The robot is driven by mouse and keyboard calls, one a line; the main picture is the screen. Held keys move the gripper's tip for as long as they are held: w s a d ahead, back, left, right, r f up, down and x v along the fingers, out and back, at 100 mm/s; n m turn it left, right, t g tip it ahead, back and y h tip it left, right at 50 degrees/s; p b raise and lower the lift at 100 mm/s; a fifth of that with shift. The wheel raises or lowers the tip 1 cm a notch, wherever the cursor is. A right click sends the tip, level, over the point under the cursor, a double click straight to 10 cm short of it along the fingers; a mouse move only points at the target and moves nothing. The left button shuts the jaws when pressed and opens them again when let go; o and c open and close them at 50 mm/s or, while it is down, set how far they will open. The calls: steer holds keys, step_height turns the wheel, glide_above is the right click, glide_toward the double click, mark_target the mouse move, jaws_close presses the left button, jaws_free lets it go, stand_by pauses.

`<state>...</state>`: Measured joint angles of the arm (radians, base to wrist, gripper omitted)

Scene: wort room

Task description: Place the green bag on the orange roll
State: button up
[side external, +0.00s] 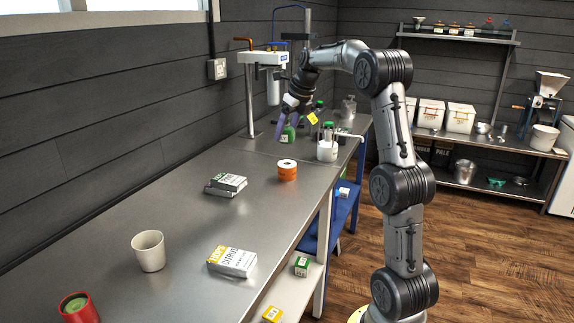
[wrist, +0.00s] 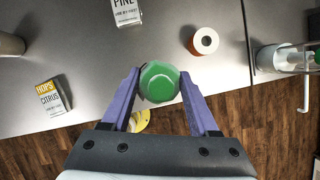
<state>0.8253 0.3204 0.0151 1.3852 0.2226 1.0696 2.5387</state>
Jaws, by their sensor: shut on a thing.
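The green bag (wrist: 158,84) shows as a round green shape between the purple fingers of my gripper (wrist: 161,76) in the wrist view. My gripper (side external: 284,127) is shut on it. In the side view the green bag (side external: 288,134) hangs below the fingers, partly covered by them, raised above the bench. The orange roll (side external: 287,172) stands upright on the steel bench, below the gripper in the side view. In the wrist view the roll (wrist: 203,41) is up and right of the bag, with its pale open top showing, apart from the bag.
On the bench (side external: 190,260) are a citrus hops box (side external: 232,262), a pine box (side external: 226,185), a pale cup (side external: 148,251) and a red can (side external: 78,308). Jars and a white tap stand (side external: 250,95) crowd the far end. The bench around the roll is clear.

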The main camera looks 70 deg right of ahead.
steer(key=s+d+f+m, duration=0.1)
steer(key=s+d+f, duration=0.15)
steer(key=d, duration=0.25)
glide_toward(284, 162)
steer(key=shift+w+f, duration=0.4)
steer(key=shift+w, duration=0.4)
steer(key=shift+w+d+f, duration=0.3)
steer(key=shift+w+f, duration=0.05)
steer(key=shift+f, duration=1.7)
steer(key=shift+f, duration=0.15)
steer(key=o, duration=1.4)
